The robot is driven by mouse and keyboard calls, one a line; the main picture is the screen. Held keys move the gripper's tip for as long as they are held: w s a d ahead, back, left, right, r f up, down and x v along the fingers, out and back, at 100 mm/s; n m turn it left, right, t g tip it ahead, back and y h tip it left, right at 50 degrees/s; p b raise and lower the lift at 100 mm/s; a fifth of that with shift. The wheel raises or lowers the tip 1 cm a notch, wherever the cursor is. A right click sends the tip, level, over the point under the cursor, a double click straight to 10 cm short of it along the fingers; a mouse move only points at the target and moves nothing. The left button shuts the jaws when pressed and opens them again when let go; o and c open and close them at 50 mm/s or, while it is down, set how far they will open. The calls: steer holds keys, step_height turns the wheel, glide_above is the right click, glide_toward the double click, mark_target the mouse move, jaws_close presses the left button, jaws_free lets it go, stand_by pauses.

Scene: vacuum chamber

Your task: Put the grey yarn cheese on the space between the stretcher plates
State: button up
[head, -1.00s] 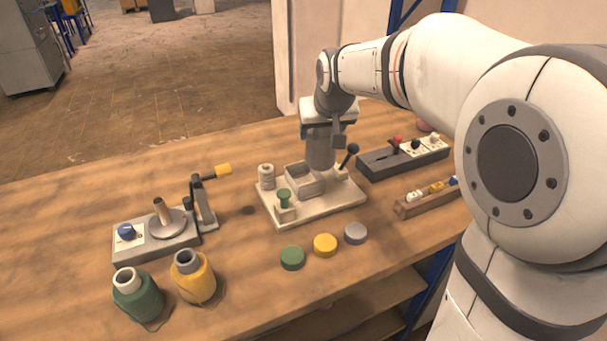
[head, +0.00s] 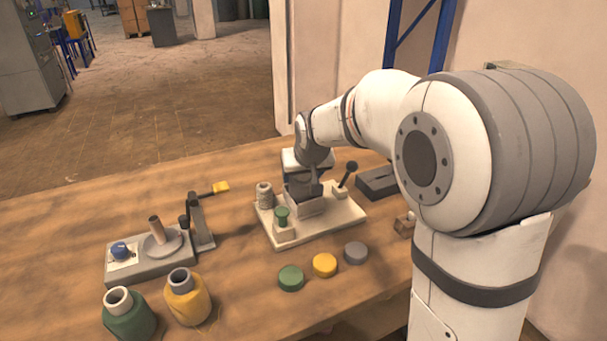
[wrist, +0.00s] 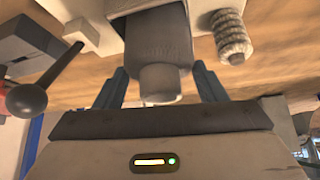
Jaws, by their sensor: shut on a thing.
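The grey yarn cheese (wrist: 157,45) is between the two fingers of my gripper (wrist: 160,70) in the wrist view, its narrower tube end facing the camera. My gripper is shut on it. In the head view my gripper (head: 303,180) is low over the pale stretcher plates (head: 306,206) on the cream base (head: 335,218). The plates also show at the top of the wrist view (wrist: 124,8). The cheese's far end is at the plates, but whether it rests on anything there is hidden.
Green (head: 290,278), yellow (head: 325,265) and grey discs (head: 355,252) lie in front. Green (head: 130,315) and yellow yarn cheeses (head: 187,297) stand front left.

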steer(key=shift+f, duration=0.15)
steer(key=o, duration=1.3)
steer(key=shift+o, duration=0.2)
steer(key=v, duration=1.3)
steer(key=s+d+f+g, duration=0.1)
steer(key=s+d+f, duration=0.2)
steer(key=s, duration=0.4)
steer(key=s+d+f+m+g+h, duration=0.1)
steer(key=s+d+f, duration=0.3)
steer(key=s, duration=0.4)
steer(key=s+d+f+m+g, duration=0.1)
steer(key=s+d+f, duration=0.3)
steer(key=s, duration=0.4)
steer(key=shift+s+f+g, duration=0.15)
steer(key=shift+f+g, duration=0.45)
steer(key=shift+f, duration=0.05)
